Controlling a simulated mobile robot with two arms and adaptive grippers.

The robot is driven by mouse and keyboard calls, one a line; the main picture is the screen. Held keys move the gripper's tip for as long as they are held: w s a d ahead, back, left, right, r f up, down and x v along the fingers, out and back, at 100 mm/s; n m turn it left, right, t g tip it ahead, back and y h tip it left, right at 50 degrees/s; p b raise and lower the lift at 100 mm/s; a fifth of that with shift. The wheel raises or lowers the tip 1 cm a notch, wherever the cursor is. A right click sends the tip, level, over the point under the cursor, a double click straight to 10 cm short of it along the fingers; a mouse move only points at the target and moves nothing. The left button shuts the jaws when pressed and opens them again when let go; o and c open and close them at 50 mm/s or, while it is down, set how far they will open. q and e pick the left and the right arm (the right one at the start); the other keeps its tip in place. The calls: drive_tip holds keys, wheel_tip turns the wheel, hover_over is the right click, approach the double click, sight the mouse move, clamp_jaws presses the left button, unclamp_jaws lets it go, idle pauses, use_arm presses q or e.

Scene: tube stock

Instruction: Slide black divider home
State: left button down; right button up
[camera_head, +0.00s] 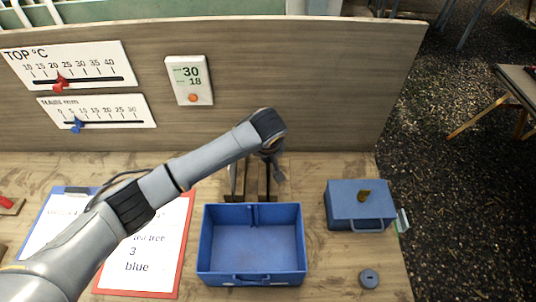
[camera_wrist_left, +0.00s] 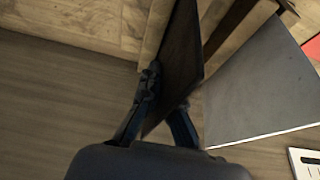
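The black divider (camera_wrist_left: 178,60) is a thin dark panel in the left wrist view. It stands between the two fingers of my left gripper (camera_wrist_left: 167,98), which look closed on its near part. Its far part runs up alongside pale wooden strips (camera_wrist_left: 154,35). In the head view my left gripper (camera_head: 264,165) points down behind the blue open tray, at a wooden and dark-railed frame (camera_head: 236,197). The arm and gripper hide much of the frame there, so I cannot tell how far the divider sits in it. My right gripper is in neither view.
The open blue tray (camera_head: 204,245) stands in front of the frame. To its right are a closed blue box (camera_head: 343,205) and a grey round piece (camera_head: 369,278). Clipboards with papers (camera_head: 135,262) lie left. A wooden back panel (camera_head: 300,70) with scales rises behind.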

use_arm(q)
drive_tip(key=c, duration=1.4)
unclamp_jaws()
drive_tip(key=shift+c, duration=0.2)
drive_tip(key=v, duration=1.2)
drive_tip(key=shift+s, duration=0.1)
